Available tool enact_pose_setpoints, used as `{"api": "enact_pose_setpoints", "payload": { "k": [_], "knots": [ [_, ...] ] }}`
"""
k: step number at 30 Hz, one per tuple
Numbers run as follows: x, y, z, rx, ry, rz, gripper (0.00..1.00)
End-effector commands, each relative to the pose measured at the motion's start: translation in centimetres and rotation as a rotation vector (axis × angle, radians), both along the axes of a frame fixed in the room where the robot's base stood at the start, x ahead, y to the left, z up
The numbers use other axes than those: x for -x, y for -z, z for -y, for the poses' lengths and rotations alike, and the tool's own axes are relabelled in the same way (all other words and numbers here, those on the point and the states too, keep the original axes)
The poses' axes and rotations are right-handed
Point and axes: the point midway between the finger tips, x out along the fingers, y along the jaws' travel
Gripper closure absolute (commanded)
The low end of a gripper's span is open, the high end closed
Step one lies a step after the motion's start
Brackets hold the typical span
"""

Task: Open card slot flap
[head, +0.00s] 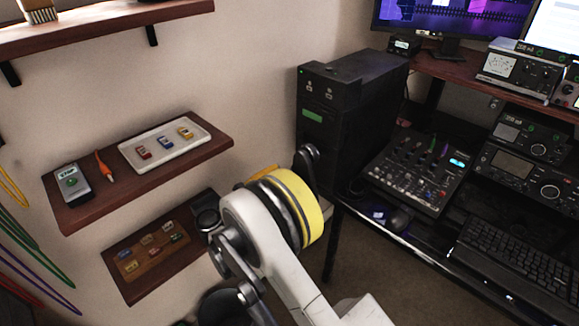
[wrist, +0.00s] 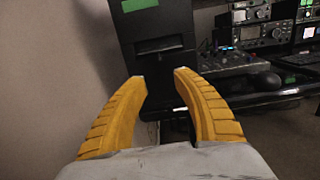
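A black tower cabinet (head: 343,135) with a green label (head: 313,116) stands against the wall, right of centre in the head view. In the wrist view the cabinet (wrist: 160,28) is straight ahead. A dark ledge-like flap or slot (wrist: 160,46) crosses its front below the green label; I cannot tell whether it is open or shut. My gripper (wrist: 159,77) has its two yellow fingers apart with nothing between them. The fingertips appear below the ledge, and I see no clear contact. In the head view my arm hides most of the gripper.
A desk (head: 400,236) with a mixer (head: 420,170) and keyboard (head: 520,256) lies right of the cabinet. Wall shelves on the left hold a white tray (head: 165,143) of small coloured cards and a handheld device (head: 72,184). Bare wall lies left of the cabinet.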

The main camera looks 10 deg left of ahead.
Motion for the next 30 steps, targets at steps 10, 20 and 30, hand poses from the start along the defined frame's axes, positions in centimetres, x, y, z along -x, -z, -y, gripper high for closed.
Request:
{"api": "enact_pose_setpoints", "payload": {
  "k": [10,20,30],
  "knots": [
    [-2.4,-0.8,2.0,-0.041,0.003,-0.052,0.65],
    [-7.4,-0.8,5.9,-0.040,0.002,-0.051,0.65],
    [-9.0,-1.0,7.0,-0.040,-0.001,-0.051,0.65]
  ]
}}
